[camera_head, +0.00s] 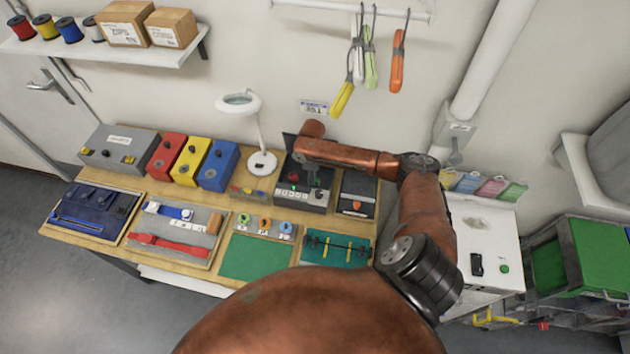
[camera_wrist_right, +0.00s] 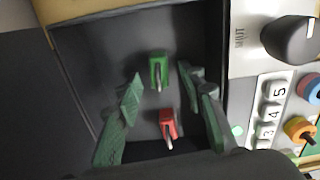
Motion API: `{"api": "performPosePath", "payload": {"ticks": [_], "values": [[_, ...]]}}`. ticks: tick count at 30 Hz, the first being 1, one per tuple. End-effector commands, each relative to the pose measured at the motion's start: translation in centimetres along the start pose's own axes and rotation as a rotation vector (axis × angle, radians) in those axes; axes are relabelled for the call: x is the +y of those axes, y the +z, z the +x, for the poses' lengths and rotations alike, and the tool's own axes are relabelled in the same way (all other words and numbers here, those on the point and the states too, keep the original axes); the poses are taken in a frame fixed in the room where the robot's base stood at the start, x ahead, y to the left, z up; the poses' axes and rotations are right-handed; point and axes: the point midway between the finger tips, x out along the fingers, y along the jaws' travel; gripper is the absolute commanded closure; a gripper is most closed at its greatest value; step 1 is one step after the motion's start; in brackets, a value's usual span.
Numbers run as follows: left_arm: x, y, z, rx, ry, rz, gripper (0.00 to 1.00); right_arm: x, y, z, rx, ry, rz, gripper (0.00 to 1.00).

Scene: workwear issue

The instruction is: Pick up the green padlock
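In the right wrist view the green padlock (camera_wrist_right: 158,75) lies in a dark, open-topped box (camera_wrist_right: 85,60), with a red padlock (camera_wrist_right: 167,124) just below it in the picture. My right gripper (camera_wrist_right: 160,79) is open. Its two greenish fingers are either side of the green padlock, with a gap on both sides; neither visibly touches it. In the head view my right arm reaches over the back of the bench to the dark keypad unit (camera_head: 305,196); I cannot make out the fingers or the green padlock there. My left gripper is not in view.
Beside the box are a knob (camera_wrist_right: 291,40) marked SHUT and numbered keys (camera_wrist_right: 272,106). Red (camera_head: 167,157), yellow (camera_head: 190,161) and blue (camera_head: 217,166) boxes and a lamp (camera_head: 262,162) stand left of my arm. Tool trays line the bench front.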

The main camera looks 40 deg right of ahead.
Motion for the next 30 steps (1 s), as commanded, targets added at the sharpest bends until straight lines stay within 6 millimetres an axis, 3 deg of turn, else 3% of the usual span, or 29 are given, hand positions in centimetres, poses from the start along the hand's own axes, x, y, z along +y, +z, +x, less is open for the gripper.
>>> {"api": "performPosePath", "payload": {"ticks": [16, 30], "values": [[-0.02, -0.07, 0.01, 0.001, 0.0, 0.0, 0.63, 0.01, 0.03, -0.04, -0.001, 0.0, 0.0, 1.0], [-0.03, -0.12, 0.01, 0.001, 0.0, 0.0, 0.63, 0.05, 0.0, -0.25, 0.0, 0.001, 0.0, 1.0]]}}
